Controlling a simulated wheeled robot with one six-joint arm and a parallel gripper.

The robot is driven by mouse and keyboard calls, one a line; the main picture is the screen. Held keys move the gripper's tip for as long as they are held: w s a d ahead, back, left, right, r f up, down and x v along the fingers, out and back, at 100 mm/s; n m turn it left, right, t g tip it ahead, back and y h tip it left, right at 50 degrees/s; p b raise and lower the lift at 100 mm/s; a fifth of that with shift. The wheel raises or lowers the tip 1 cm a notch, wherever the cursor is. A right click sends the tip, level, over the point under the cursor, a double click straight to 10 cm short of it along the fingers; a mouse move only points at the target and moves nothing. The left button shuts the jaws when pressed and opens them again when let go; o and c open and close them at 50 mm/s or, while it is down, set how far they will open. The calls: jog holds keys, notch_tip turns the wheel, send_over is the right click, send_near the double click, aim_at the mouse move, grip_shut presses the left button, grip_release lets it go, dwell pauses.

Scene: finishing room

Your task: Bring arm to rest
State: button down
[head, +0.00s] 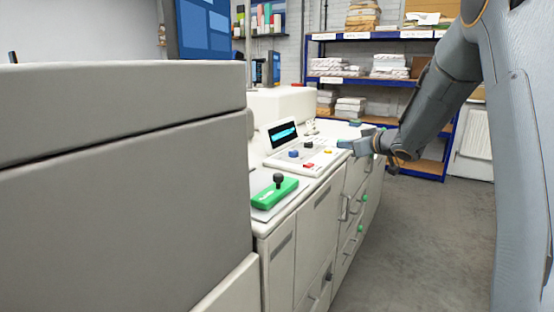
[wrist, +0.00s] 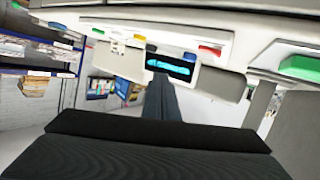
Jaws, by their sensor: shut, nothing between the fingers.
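My arm reaches in from the right in the head view. My gripper (head: 346,146) is at its end, at the right edge of the control panel on the white machine (head: 310,215). In the wrist view my gripper (wrist: 158,82) shows as dark shut fingers with nothing between them. The fingertips overlap the panel's screen (wrist: 170,66) in that picture. I cannot tell whether they touch the machine. The panel's screen (head: 283,133) also shows in the head view, left of my gripper.
A green block with a black knob (head: 277,184) sits on the machine's near top. A large grey cabinet (head: 125,190) fills the left foreground. Blue shelving (head: 385,80) with paper stacks stands at the back. The floor (head: 415,240) right of the machine is clear.

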jog(key=s+a+f+m+g+h, duration=0.2)
jog(key=s+f+g, duration=0.2)
jog(key=s, duration=1)
jog(key=s+a+f+m+g+h, duration=0.2)
jog(key=s+f+g, duration=0.2)
jog(key=s+f, duration=0.5)
jog(key=s+a+f+m+g+h, duration=0.1)
jog(key=s+f+g, duration=0.3)
jog(key=s, duration=1.7)
notch_tip(320, 180, down, 3)
jog(key=shift+a+r+m+h, duration=0.2)
jog(key=shift+a+m+h, duration=0.2)
jog(key=shift+a+m, duration=0.35)
jog(key=shift+w, duration=0.1)
